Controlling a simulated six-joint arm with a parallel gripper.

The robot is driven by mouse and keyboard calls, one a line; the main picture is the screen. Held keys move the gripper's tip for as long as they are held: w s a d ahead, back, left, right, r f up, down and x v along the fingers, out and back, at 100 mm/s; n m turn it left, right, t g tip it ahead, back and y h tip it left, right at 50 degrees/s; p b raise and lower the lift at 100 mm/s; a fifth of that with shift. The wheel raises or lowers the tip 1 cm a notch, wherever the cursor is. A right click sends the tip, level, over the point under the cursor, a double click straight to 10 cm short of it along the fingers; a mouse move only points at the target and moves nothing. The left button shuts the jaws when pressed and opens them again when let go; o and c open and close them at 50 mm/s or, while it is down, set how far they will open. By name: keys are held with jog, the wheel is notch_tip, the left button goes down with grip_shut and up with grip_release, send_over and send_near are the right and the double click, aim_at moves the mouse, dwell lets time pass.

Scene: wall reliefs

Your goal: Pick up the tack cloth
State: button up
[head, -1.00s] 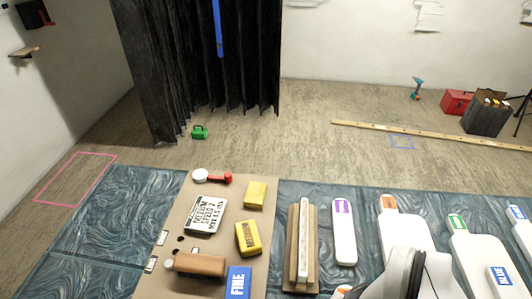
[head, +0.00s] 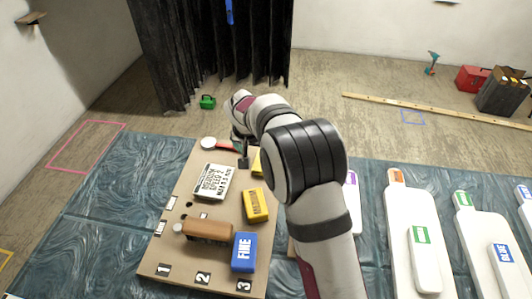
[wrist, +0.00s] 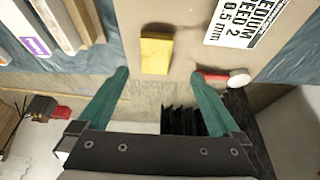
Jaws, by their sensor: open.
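The tack cloth is probably the plain yellow folded pad at the far end of the tan board. In the head view this yellow pad (head: 257,163) is partly hidden behind my arm. In the wrist view the yellow pad (wrist: 156,55) lies flat, just beyond the fingertips and roughly centred between them. My gripper (wrist: 158,76) is open and empty, with its two green fingers apart. In the head view my gripper (head: 243,158) is over the far end of the board, close to the pad. I cannot tell its height exactly.
The tan board (head: 185,258) also holds a labelled card (head: 213,182), a yellow labelled block (head: 256,205), a brown roller-like piece (head: 207,230) and a blue FINE block (head: 244,252). A red-handled tool with a white disc (head: 209,143) lies beside my gripper. White boards stand right.

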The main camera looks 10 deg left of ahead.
jog(key=x, duration=0.9)
jog(key=shift+w+d+f, duration=0.15)
jog(key=shift+d+f, duration=0.1)
jog(key=shift+d, duration=0.15)
jog(key=c, duration=1.3)
jog(key=shift+r, duration=0.6)
notch_tip(320, 180, up, 3)
jog(key=shift+r, duration=0.1)
jog(key=d+r, duration=0.2)
jog(key=d, duration=0.1)
jog(key=s+d+r, duration=0.1)
jog(key=d+r, duration=0.1)
jog(key=d, duration=0.2)
jog(key=s+d+r, duration=0.1)
jog(key=d+r, duration=0.1)
jog(key=d, duration=0.2)
jog(key=shift+s+d+r, duration=0.1)
jog(key=shift+d+r, duration=0.15)
jog(key=shift+r, duration=0.1)
